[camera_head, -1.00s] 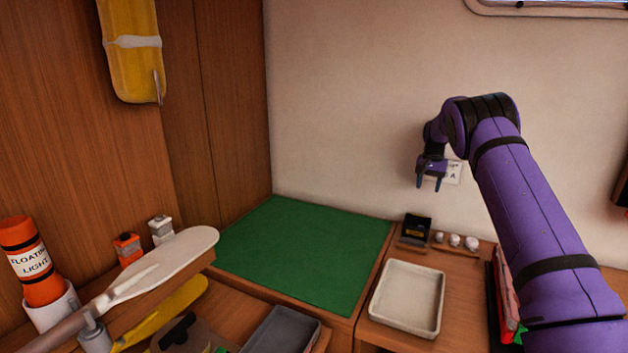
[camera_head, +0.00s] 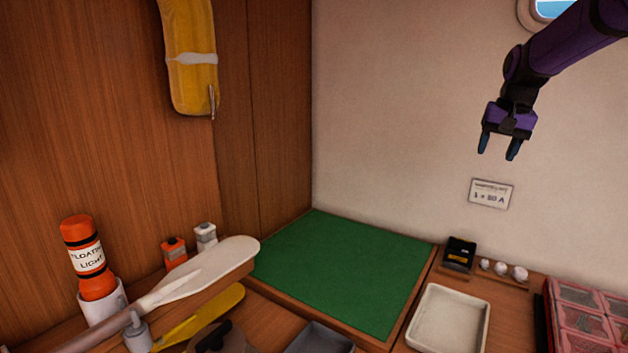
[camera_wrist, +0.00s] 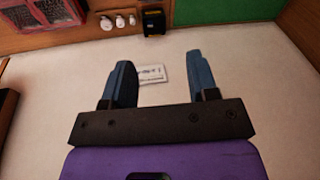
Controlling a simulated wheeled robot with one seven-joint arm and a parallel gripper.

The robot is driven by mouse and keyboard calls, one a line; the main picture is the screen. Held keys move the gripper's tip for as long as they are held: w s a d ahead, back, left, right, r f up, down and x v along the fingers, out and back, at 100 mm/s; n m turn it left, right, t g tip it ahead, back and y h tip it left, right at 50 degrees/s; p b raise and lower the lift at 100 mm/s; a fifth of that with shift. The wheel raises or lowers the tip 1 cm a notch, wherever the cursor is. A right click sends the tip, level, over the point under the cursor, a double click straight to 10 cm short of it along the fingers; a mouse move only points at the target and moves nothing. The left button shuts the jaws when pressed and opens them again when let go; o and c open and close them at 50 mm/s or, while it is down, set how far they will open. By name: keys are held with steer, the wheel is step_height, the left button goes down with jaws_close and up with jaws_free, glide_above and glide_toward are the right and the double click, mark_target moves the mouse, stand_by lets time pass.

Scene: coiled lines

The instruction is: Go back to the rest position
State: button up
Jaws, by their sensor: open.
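My gripper (camera_head: 498,146) hangs at the upper right in the head view, in front of the pale wall and above the worktop. Its two blue fingers are apart with nothing between them. In the wrist view the open fingers (camera_wrist: 160,80) point toward the wall, and a small white label (camera_wrist: 152,74) shows beyond them. The same label (camera_head: 490,194) is on the wall below my gripper in the head view. My purple arm comes in from the upper right corner.
Below are a green mat (camera_head: 345,270), a cream tray (camera_head: 485,320), a black box (camera_head: 459,254) and a red compartment case (camera_head: 585,315). A white paddle (camera_head: 205,268), an orange floating light (camera_head: 85,258) and a grey tray (camera_head: 318,340) are at left and front. Air around my gripper is clear.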

steer(key=s+a+r+n+t, duration=0.15)
steer(key=s+a, duration=0.25)
steer(key=s, duration=0.6)
steer(key=s+a+r+n, duration=0.1)
steer(key=s+a+r, duration=0.15)
steer(key=s, duration=0.75)
steer(key=s+a+f+n, duration=0.1)
steer(key=s+a+f, duration=0.1)
steer(key=s, duration=0.6)
steer(key=s+a+f+n+t, duration=0.1)
steer(key=s+f, duration=0.3)
steer(key=s, duration=0.4)
steer(key=shift+a+f+h, duration=0.3)
steer(key=shift+a+f, duration=0.05)
steer(key=shift+a, duration=0.1)
steer(key=shift+n, duration=0.25)
